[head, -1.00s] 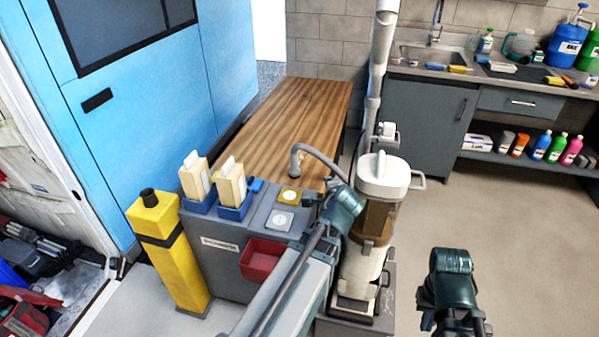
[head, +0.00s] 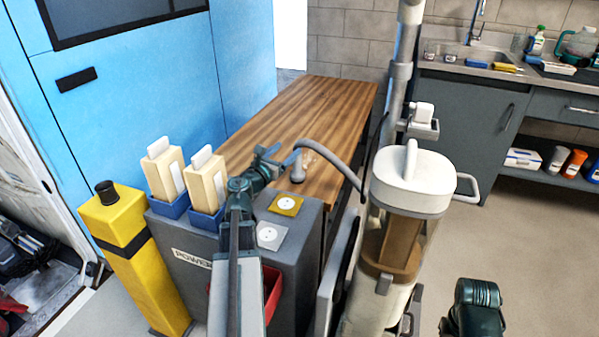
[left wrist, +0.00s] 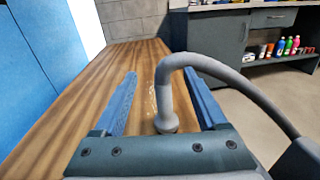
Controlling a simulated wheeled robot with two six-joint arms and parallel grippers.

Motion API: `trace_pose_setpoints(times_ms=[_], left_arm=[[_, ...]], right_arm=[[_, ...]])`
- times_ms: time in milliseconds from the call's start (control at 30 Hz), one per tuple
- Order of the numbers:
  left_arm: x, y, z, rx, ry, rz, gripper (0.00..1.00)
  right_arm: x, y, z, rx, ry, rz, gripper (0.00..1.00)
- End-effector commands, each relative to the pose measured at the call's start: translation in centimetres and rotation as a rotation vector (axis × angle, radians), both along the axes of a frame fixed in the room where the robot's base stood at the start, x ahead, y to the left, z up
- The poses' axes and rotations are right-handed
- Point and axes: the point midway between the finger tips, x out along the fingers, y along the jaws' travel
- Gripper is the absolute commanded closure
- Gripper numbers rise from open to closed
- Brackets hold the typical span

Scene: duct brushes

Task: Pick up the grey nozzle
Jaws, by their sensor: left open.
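The grey nozzle (head: 298,168) stands upright at the end of a curved grey hose, on the wooden bench top near its front edge. My left gripper (head: 282,158) is open and empty, just left of the nozzle in the head view. In the left wrist view, the nozzle (left wrist: 166,120) and the hose bend lie between the two blue fingers of my left gripper (left wrist: 162,72), closer to the right finger. I cannot tell whether a finger touches it. In the head view, part of my right arm shows at the bottom right, but its gripper is not visible.
A white-topped vacuum canister (head: 410,190) stands right of the bench (head: 300,110). A grey power station (head: 180,240) with two cream units, a red bin (head: 270,290) and a yellow post (head: 135,260) stand in front. The bench top is otherwise mostly clear.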

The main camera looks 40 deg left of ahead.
Motion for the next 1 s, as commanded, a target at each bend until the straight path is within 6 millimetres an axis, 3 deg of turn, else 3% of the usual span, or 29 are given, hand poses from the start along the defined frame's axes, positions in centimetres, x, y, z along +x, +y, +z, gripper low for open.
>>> trace_pose_setpoints(times_ms=[267, 700, 833, 1000], left_arm=[[0.1, 0.0, -2.4, -0.004, -0.002, 0.001, 0.26], [0.1, 0.0, -8.7, -0.005, -0.003, 0.001, 0.26], [2.3, 0.4, -7.9, -0.005, -0.002, -0.001, 0.26], [2.6, 0.4, -7.9, -0.005, -0.003, 0.001, 0.26]], right_arm=[[0.0, 0.0, -2.4, -0.001, -0.001, 0.002, 1.00], [0.1, 0.2, -8.7, 0.007, -0.001, 0.014, 1.00], [0.1, 0.2, -7.9, 0.008, -0.001, 0.014, 1.00], [0.1, 0.2, -7.9, 0.007, 0.000, 0.014, 1.00]])
